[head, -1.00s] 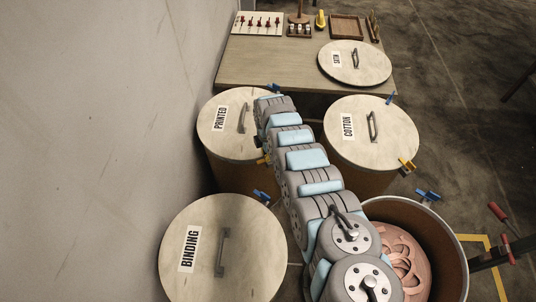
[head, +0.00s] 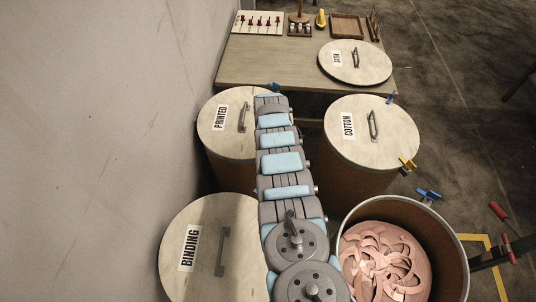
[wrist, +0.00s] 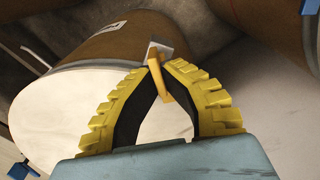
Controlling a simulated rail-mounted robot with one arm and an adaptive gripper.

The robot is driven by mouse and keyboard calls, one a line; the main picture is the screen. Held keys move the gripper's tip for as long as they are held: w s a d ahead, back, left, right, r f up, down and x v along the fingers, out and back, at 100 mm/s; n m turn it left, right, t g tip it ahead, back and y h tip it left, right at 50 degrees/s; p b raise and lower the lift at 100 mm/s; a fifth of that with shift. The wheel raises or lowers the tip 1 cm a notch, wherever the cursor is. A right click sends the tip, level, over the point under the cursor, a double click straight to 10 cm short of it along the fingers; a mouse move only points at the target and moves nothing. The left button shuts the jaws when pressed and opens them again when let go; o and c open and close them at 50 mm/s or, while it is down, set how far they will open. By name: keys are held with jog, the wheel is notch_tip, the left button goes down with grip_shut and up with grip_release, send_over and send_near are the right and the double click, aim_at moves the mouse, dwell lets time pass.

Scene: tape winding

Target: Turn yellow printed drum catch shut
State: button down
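The printed drum (head: 216,140) stands at the left in the head view, its pale lid (head: 219,101) labelled PRINTED. Its yellow catch is hidden behind my arm there. In the wrist view, a yellow catch lever (wrist: 160,84) hangs from a grey bracket (wrist: 164,46) at the rim of a brown drum (wrist: 115,48) with a pale lid. My gripper (wrist: 160,68) has yellow ribbed fingers that converge at the tips. The lever lies between the tips with hardly any gap, so they appear shut on it. My gripper is hidden in the head view.
The binding drum (head: 205,275) stands in front, and the cotton drum (head: 385,135) to the right. An open drum (head: 455,245) of pinkish strips is at the front right. A table (head: 280,68) with a satin lid (head: 370,68) is behind. A wall borders the left.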

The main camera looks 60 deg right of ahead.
jog(key=m+b, duration=0.1)
jog(key=m, duration=0.3)
jog(key=shift+d+f, duration=0.1)
jog(key=shift+f, duration=0.05)
jog(key=shift+m+b, duration=0.65)
jog(key=shift+m, duration=0.65)
jog(key=shift+s, duration=0.1)
jog(key=c, duration=1.2)
grip_release()
jog(key=shift+d, duration=0.1)
jog(key=shift+r, duration=0.2)
notch_tip(320, 180, up, 12)
